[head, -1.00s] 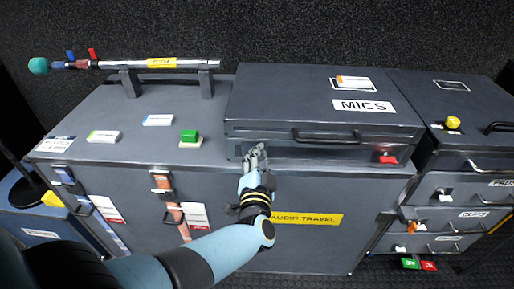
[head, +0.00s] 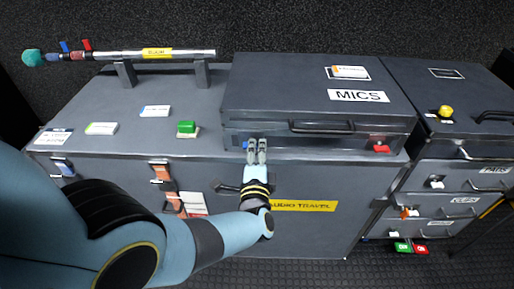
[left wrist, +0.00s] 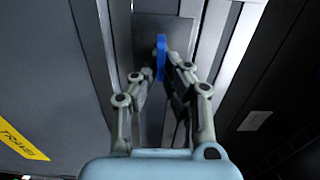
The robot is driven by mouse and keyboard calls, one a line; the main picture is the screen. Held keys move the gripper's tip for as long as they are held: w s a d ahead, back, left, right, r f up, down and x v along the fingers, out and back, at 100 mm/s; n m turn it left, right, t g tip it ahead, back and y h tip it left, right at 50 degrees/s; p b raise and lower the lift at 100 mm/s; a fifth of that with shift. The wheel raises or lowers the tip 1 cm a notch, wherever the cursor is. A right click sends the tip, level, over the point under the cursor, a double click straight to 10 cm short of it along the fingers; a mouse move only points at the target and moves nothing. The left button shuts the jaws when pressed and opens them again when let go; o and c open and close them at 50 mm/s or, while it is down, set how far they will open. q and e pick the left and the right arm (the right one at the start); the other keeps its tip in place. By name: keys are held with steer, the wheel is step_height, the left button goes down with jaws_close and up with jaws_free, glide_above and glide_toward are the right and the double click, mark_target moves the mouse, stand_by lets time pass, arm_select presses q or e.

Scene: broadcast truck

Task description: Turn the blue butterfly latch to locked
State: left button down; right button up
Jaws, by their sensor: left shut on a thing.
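The blue butterfly latch (left wrist: 161,57) shows in the left wrist view as a narrow blue wing on a dark plate, between my fingertips. In the head view only a small bit of blue (head: 246,143) shows beside my fingers, at the front left of the MICS case (head: 275,97). My left gripper (head: 257,148) is shut on the latch, and in the left wrist view its two fingers (left wrist: 160,75) stand on either side of the wing. The fingers hide part of the latch. My right gripper is not in view.
The MICS case has a black front handle (head: 322,127) and a red latch (head: 381,149) at its right. It stands on a large grey trunk (head: 300,235). Left of it lie a green block (head: 186,127) and label cards. A drawer unit (head: 455,183) stands at right.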

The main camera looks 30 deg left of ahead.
arm_select(q)
steer(key=shift+w+r, duration=0.2)
steer(key=shift+r, duration=0.05)
stand_by(0.3)
steer(key=c, duration=1.4)
jaws_free()
steer(key=shift+f, duration=0.15)
steer(key=shift+c, duration=0.2)
steer(key=v, duration=0.7)
steer(key=shift+s, duration=0.25)
steer(key=shift+d, duration=0.1)
